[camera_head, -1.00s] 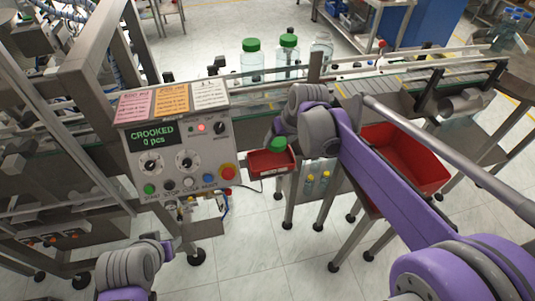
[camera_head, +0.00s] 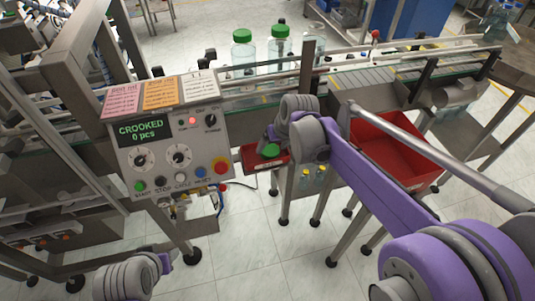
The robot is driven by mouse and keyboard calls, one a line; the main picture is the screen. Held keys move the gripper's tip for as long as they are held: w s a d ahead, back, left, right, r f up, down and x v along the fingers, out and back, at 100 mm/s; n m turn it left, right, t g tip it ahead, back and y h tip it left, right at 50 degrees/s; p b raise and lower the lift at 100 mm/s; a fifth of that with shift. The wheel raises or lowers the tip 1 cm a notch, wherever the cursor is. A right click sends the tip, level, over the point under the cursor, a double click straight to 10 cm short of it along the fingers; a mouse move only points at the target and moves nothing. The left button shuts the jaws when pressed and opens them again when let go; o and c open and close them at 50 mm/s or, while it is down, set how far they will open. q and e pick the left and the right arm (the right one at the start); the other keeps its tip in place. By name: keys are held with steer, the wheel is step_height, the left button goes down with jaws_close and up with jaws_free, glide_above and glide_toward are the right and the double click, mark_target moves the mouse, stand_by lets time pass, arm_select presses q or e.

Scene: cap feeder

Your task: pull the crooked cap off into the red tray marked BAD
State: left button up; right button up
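My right gripper (camera_head: 270,145) comes in from the right, over the small red tray (camera_head: 248,156) beside the control panel. A green cap (camera_head: 270,151) is at its fingertips, and the gripper looks shut on it. The cap is over the tray opening; whether it touches the tray is unclear. The tray's front lettering is too small to read. On the conveyor behind stand two bottles with green caps, a left one (camera_head: 243,60) and a middle one (camera_head: 280,55). A third bottle (camera_head: 314,50), partly behind a post, shows no green cap. My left arm is at the bottom left; its fingers do not show.
The control panel (camera_head: 170,150) reads CROOKED 0 pcs and stands just left of the small tray. A larger red bin (camera_head: 405,150) is to the right, partly behind my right arm. Conveyor rails and posts run behind. The floor in front is clear.

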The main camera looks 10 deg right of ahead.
steer(key=shift+o, duration=1)
steer(key=v, duration=1.1)
steer(key=shift+f, duration=0.1)
steer(key=s+f+h, duration=0.1)
steer(key=s+f, duration=0.5)
steer(key=s, duration=0.3)
steer(key=s+f+t, duration=0.1)
steer(key=s+f, duration=0.5)
steer(key=s, duration=0.4)
steer(key=shift+s+d+f+m+h, duration=0.2)
steer(key=shift+d+f+m+h, duration=0.15)
steer(key=shift+d+m+h, duration=0.1)
stand_by(0.7)
